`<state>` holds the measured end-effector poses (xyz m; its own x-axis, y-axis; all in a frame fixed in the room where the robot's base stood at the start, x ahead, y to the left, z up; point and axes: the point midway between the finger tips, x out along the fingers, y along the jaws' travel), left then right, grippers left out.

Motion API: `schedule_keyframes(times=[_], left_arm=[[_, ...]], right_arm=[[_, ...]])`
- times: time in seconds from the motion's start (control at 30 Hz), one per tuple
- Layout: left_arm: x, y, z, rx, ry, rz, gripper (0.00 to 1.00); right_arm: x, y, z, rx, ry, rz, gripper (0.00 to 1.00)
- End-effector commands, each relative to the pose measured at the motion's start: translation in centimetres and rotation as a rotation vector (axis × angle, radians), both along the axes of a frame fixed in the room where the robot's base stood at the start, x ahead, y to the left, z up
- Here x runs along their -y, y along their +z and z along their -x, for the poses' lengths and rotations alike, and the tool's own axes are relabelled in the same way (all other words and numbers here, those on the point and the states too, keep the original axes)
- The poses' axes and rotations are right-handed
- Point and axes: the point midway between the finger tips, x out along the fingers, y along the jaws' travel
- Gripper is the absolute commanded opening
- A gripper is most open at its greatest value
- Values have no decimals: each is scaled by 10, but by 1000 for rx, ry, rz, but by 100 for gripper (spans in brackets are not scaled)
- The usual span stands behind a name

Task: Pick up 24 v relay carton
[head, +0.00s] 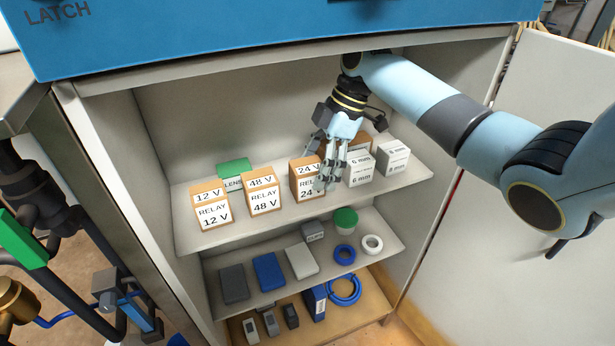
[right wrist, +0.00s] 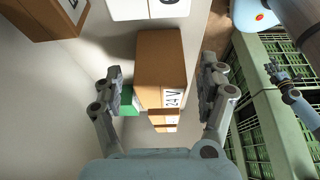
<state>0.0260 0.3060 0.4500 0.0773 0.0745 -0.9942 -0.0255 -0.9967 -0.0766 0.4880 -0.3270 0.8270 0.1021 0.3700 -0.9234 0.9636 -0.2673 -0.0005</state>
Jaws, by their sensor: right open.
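The 24 V relay carton (head: 305,181), brown with a white label, stands upright on the upper shelf, right of the 48 V carton (head: 264,190) and the 12 V carton (head: 211,205). My right gripper (head: 329,182) is in front of its right side and hides part of its label. In the right wrist view the 24 V carton (right wrist: 160,60) lies between the spread fingers of my right gripper (right wrist: 166,92), with a gap on each side. What looks like my left gripper (right wrist: 285,78) shows small at the right of that view; its jaw state is unclear.
White 6 mm boxes (head: 393,160) stand close right of the 24 V carton, with another brown carton partly hidden behind my gripper. A green box (head: 233,170) is behind the left cartons. Lower shelves hold several small items. The blue panel (head: 270,30) overhangs the cabinet.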

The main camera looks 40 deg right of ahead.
Motion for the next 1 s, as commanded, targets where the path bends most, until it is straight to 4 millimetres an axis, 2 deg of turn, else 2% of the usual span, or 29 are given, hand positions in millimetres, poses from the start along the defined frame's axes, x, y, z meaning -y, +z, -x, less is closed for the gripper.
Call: schedule_keyframes(times=[0.1,0.23,0.47,0.93,1.0], left_arm=[[0,2,-1,1,0,0,40],[0,1,-1,2,0,0,40],[0,1,-2,3,0,0,40],[0,2,-3,5,0,0,40],[1,2,-3,5,0,0,40]], right_arm=[[-19,1,-5,1,2,-2,75],[-21,-11,-5,-2,-1,1,75],[-21,-11,-6,1,0,1,74],[-21,-11,-5,0,0,1,12],[-21,-11,-6,0,0,1,12]])
